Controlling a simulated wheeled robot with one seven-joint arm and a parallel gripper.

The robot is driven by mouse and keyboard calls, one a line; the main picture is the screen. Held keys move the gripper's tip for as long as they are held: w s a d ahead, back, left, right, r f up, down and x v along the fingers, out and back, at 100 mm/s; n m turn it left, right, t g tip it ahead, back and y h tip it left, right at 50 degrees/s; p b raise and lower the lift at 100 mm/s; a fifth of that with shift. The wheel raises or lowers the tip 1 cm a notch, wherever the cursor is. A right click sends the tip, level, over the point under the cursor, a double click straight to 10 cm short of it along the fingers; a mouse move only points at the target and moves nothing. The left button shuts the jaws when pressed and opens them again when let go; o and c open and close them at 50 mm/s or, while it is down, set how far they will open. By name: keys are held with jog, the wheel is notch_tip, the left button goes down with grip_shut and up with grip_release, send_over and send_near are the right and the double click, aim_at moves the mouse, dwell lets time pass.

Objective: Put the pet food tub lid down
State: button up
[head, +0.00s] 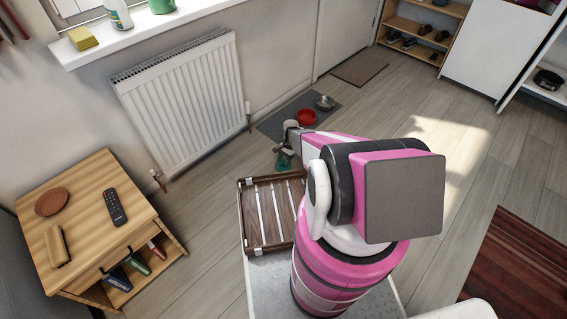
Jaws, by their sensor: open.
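My gripper (285,150) reaches out beyond the front of my base, low in front of the radiator and beside the grey feeding mat (270,128). Its fingers are small and partly hidden by my pink and white arm, and they are open. A small teal patch (283,160) shows right at the fingertips. I cannot tell whether it is the lid, the tub or part of my gripper. No pet food tub or lid can be made out clearly; my arm covers much of the floor behind it.
A red bowl (306,117) and a metal bowl (325,102) stand on the mat. A white radiator (182,95) lines the wall. A wooden side table (90,222) stands at left. A slatted brown tray (248,212) sits at my base's front.

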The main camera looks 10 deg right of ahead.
jog(key=v, duration=1.1)
jog(key=s+a+r+n+t+h, duration=0.1)
jog(key=s+r+n, duration=0.2)
jog(key=s+r, duration=0.5)
jog(key=s+a+r+n+t+h, duration=0.1)
jog(key=s+r+n, duration=0.2)
jog(key=s+r, duration=0.5)
jog(key=s+a+r+n+t+h, duration=0.1)
jog(key=s+r+n, duration=0.3)
jog(key=r, duration=2.1)
jog(key=s+a, duration=0.1)
jog(key=s, duration=0.3)
jog(key=shift+s+r+h, duration=0.3)
jog(key=shift+s+h, duration=0.05)
jog(key=shift+h, duration=0.05)
jog(key=shift+a, duration=0.1)
